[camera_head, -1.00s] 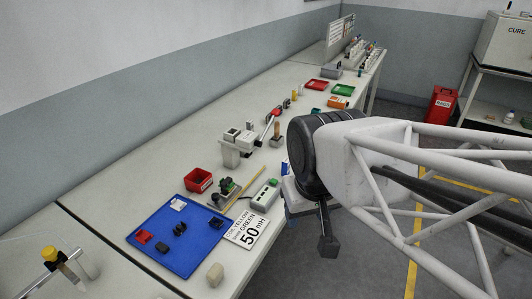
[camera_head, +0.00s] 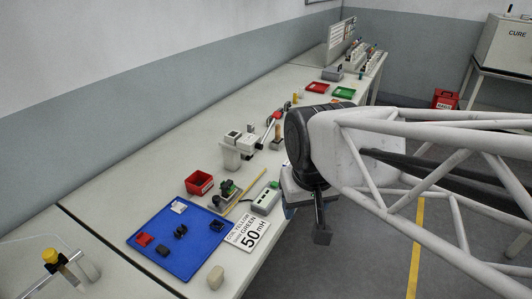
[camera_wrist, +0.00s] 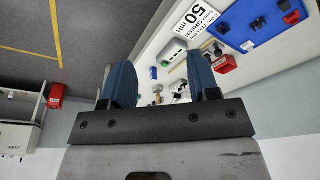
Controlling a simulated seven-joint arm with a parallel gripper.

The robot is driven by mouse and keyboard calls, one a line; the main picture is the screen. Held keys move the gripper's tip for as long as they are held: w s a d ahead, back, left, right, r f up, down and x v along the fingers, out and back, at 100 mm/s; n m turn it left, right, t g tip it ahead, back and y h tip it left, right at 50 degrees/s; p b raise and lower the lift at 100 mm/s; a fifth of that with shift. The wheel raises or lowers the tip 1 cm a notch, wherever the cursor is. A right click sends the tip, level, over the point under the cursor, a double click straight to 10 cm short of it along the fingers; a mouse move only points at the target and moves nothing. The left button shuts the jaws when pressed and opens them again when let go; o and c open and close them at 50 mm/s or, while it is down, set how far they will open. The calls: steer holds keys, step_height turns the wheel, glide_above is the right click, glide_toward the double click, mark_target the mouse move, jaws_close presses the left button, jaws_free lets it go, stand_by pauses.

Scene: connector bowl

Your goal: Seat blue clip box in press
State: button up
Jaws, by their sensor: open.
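A small dark navy box (camera_head: 217,225) lies at the right side of the blue tray (camera_head: 170,262) in the head view; it looks like the blue clip box, but its clips are too small to make out. A pale grey device with a lever (camera_head: 231,157), apparently the press, stands on the bench behind the tray. My gripper (camera_head: 305,215) hangs beyond the bench's right edge, well apart from the box and the device. In the wrist view my gripper (camera_wrist: 162,72) has two blue fingers spread wide, with nothing between them.
The tray also holds a white part (camera_head: 178,207), a red part (camera_head: 143,239) and dark parts. A red bin (camera_head: 199,182), a grey box with green (camera_head: 262,200), a wooden stick and a "50 mH" card (camera_head: 248,231) crowd the tray. Bare bench lies left of the device.

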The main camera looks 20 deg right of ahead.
steer(key=w+d+m, duration=0.2)
steer(key=w, duration=0.7)
steer(key=m+g, duration=0.3)
steer(key=m, duration=0.3)
glide_above(287, 163)
steer(key=f, duration=1)
steer(key=s+f, duration=0.1)
steer(key=f, duration=0.4)
steer(key=shift+a+f, duration=0.1)
steer(key=shift+a, duration=0.05)
steer(key=shift+w+d+f, duration=0.2)
steer(key=shift+w+f, duration=0.3)
steer(key=shift+w, duration=0.05)
steer(key=shift+f, duration=1.25)
steer(key=shift+f, duration=0.1)
steer(key=shift+f, duration=2.55)
